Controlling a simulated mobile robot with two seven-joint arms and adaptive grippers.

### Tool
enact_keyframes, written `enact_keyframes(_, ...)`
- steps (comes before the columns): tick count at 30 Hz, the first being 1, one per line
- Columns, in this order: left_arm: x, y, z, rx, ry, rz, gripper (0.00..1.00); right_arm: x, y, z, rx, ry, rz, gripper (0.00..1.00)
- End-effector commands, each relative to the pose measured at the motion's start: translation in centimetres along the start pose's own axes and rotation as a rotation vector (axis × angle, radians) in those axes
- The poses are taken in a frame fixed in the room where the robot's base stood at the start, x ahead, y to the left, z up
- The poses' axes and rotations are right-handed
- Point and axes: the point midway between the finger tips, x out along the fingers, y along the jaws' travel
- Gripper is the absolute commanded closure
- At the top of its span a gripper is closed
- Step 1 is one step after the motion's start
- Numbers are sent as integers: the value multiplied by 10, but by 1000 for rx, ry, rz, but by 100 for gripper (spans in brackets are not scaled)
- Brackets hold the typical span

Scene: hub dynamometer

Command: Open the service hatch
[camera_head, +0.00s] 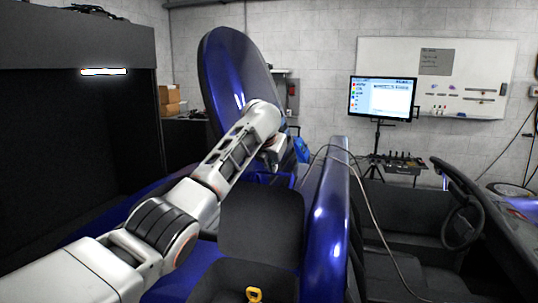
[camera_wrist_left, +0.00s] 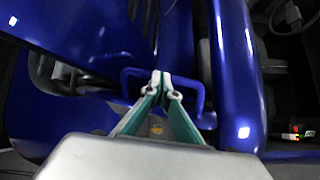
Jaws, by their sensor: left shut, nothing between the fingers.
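A dark square panel (camera_head: 262,222) stands up at the far edge of a dark recess (camera_head: 225,283) in the blue car body. It looks like the service hatch's lid, raised. A yellow ring-shaped part (camera_head: 254,295) shows in the recess, cut by the picture's bottom edge. My left gripper (camera_wrist_left: 163,84) is shut and empty, its fingertips together in the wrist view. A blue loop-shaped bar (camera_wrist_left: 132,73) shows behind the fingertips; I cannot tell whether they touch it. In the head view my left arm reaches past the dark panel, its gripper partly hidden. My right gripper is not in view.
A large blue body panel (camera_head: 232,75) stands raised behind my left wrist. A blue car side (camera_head: 328,225) and open cockpit with steering wheel (camera_head: 463,222) lie to the right. A thin cable (camera_head: 372,210) hangs across. A monitor (camera_head: 383,98) stands behind.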

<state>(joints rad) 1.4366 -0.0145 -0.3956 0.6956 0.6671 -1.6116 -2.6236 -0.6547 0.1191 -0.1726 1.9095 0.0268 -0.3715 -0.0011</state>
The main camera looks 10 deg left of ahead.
Motion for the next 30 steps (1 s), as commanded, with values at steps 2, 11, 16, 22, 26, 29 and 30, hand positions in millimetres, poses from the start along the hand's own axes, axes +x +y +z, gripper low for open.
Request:
enact_keyframes(2, -10, 1, 0, 0, -5, 0, 100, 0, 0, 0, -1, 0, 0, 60)
enact_keyframes(11, -60, 1, 1, -1, -7, 1, 100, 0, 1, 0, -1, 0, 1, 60)
enact_keyframes(16, -88, 1, 0, -1, -7, 1, 100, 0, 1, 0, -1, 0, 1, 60)
enact_keyframes(22, -105, 1, -1, -2, -3, 1, 100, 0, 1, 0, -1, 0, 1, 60)
enact_keyframes(26, -94, -1, -14, -52, 4, 1, 100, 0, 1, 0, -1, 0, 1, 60)
enact_keyframes(29, -68, -5, -42, -161, 16, 4, 100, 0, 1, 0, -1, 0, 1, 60)
enact_keyframes(30, -55, -7, -56, -223, 20, 6, 100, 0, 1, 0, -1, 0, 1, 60)
